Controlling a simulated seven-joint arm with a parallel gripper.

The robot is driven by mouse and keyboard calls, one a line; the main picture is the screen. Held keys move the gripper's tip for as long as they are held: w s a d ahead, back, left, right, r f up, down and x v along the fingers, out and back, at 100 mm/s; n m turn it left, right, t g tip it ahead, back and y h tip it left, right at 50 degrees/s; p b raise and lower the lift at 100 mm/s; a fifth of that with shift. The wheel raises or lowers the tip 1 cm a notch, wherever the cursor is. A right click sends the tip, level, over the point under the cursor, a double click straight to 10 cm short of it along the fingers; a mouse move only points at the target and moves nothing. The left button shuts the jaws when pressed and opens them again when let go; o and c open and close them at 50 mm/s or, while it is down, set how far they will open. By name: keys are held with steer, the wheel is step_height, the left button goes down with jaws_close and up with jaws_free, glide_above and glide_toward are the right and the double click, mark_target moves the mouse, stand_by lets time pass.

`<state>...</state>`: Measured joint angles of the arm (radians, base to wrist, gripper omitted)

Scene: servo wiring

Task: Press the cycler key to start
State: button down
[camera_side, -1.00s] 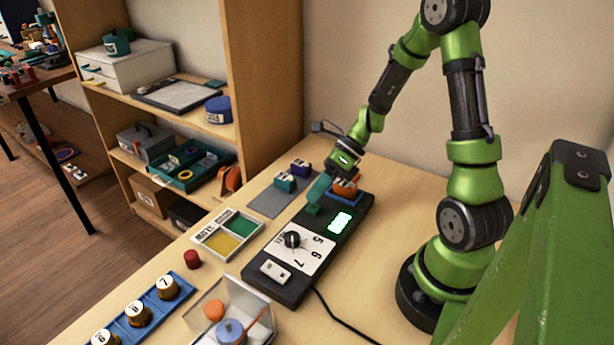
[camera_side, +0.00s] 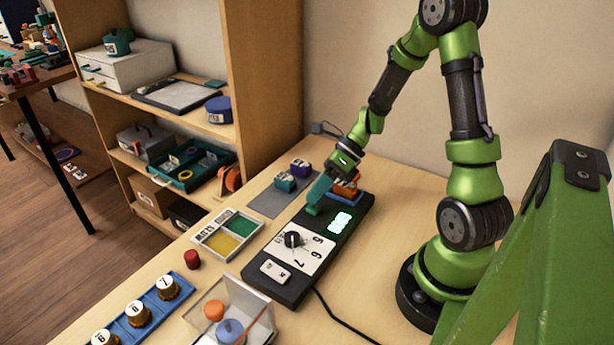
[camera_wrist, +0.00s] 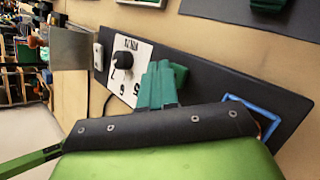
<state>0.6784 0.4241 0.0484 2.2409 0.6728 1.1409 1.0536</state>
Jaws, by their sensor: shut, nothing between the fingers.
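The cycler is a long black panel (camera_side: 262,284) on the table. It carries a white dial plate with a black knob (camera_side: 292,239), a lit display (camera_side: 340,222) and a small white key-like piece (camera_side: 275,271) at its near end. The knob (camera_wrist: 122,60) and white piece (camera_wrist: 98,56) also show in the wrist view. My gripper (camera_side: 314,207) is over the panel's far part, its teal fingers shut and empty. In the wrist view the fingertips (camera_wrist: 160,68) appear beside the dial plate. I cannot tell whether they touch the panel.
An orange part (camera_side: 345,189) sits at a blue frame (camera_wrist: 250,110) on the panel's far end, beside my gripper. A cable runs right of the panel.

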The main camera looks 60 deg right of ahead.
mark_target(317, 205)
steer(key=shift+f, duration=0.25)
steer(key=shift+f, duration=0.5)
stand_by(0.7)
steer(key=shift+r, duration=0.95)
steer(key=shift+r, duration=0.1)
steer(key=shift+r, duration=2.4)
